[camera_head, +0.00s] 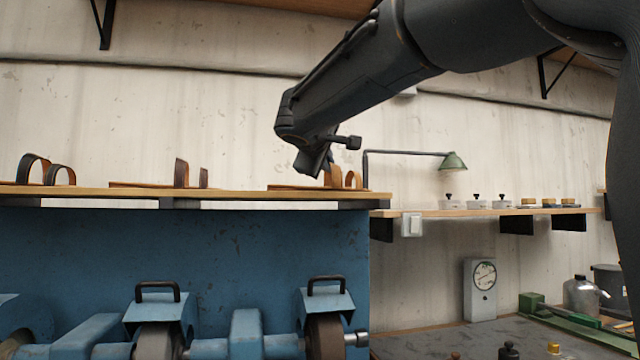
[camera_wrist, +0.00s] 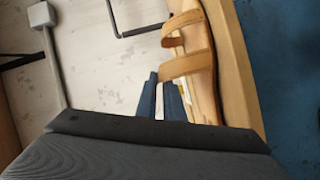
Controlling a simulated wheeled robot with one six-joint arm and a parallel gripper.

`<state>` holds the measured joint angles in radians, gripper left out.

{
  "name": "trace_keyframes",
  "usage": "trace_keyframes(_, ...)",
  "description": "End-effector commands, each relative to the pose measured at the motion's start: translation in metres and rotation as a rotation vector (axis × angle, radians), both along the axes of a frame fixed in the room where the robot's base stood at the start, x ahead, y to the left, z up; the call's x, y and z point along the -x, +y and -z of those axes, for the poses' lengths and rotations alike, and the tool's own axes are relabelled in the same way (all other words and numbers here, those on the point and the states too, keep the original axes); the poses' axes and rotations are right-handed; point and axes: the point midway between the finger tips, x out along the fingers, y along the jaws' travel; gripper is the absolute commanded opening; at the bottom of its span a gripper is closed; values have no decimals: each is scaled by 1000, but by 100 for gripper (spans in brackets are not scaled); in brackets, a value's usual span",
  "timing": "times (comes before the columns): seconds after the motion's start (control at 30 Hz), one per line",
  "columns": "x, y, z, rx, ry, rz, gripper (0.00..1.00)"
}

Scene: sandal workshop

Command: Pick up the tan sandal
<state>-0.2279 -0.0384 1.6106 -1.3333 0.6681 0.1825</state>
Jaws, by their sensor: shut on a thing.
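The tan sandal (camera_head: 352,181) lies on the right end of the wooden shelf, its strap loops standing up. In the wrist view its two tan straps (camera_wrist: 187,66) arch out from the sole, close to the fingertips. My gripper (camera_head: 322,172) reaches down to the sandal from above and hides part of it. In the wrist view my gripper's dark blue fingers (camera_wrist: 161,92) are close together at the near strap, shut on the sandal. The exact contact is partly hidden. The sandal still appears level with the shelf top.
A brown-strapped sandal (camera_head: 182,174) and a dark-strapped sandal (camera_head: 46,172) lie farther left on the shelf (camera_head: 235,194). Below stands a blue machine (camera_head: 240,245) with wheels. A green lamp (camera_head: 453,162) and a lower shelf with small jars are to the right.

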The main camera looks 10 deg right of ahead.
Motion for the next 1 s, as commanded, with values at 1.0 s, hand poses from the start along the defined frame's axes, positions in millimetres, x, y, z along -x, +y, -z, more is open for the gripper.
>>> trace_keyframes(1.0, 0, 0, -204, -2, -4, -1, 0)
